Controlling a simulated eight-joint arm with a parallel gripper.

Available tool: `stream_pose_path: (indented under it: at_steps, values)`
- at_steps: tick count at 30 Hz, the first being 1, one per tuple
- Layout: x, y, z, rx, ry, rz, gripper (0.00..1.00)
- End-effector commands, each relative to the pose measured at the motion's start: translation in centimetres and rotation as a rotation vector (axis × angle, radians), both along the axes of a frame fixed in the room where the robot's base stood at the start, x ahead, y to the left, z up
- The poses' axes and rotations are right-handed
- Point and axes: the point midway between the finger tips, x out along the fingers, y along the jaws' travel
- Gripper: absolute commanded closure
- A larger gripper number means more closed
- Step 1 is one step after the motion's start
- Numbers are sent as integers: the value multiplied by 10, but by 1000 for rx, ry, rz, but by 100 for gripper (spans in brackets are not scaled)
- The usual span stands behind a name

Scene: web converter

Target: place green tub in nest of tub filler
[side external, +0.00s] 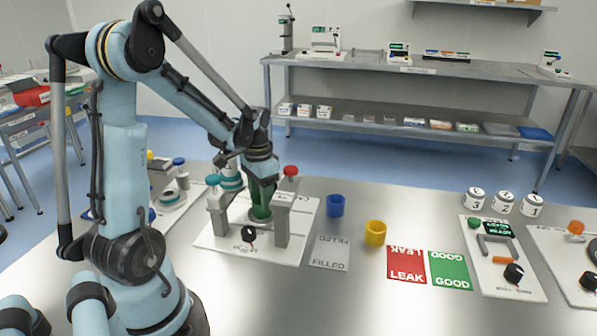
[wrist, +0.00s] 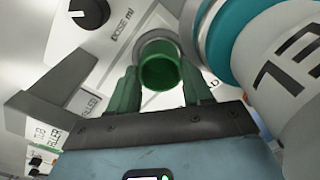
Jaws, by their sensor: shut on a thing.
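The green tub (side external: 260,212) is between the fingers of my gripper (side external: 262,199) in the side external view, low over the tub filler (side external: 216,244). In the wrist view the green tub (wrist: 160,72) sits between the two green fingers of my gripper (wrist: 160,84), which is shut on it. A round grey nest ring (wrist: 146,37) shows right beside the tub's rim. Whether the tub's base is seated in the nest or just above it, I cannot tell. The filler has a white base, grey posts and a black dose knob (wrist: 88,12).
A grey post (side external: 282,226) stands close to my gripper, with a red knob (side external: 290,171) nearby. A teal-banded white cylinder (wrist: 275,75) is close on the right in the wrist view. Blue (side external: 335,205) and yellow (side external: 375,233) tubs stand right of the filler, near a FILLED card (side external: 330,252).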

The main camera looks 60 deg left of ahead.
Motion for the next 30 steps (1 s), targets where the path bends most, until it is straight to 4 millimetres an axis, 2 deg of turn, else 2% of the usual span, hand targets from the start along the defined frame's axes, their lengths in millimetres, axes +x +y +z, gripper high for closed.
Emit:
stream_pose_path:
  at_steps: [7, 8, 12, 13, 23, 30]
  values:
    - [0, 0, -3, 0, 0, 0, 76]
    - [0, 0, -3, 0, 0, 0, 49]
    - [0, 0, -3, 0, 0, 0, 28]
    - [0, 0, -3, 0, 0, 0, 25]
    - [0, 0, 0, 0, 0, 0, 25]
    - [0, 0, 23, 0, 0, 0, 25]
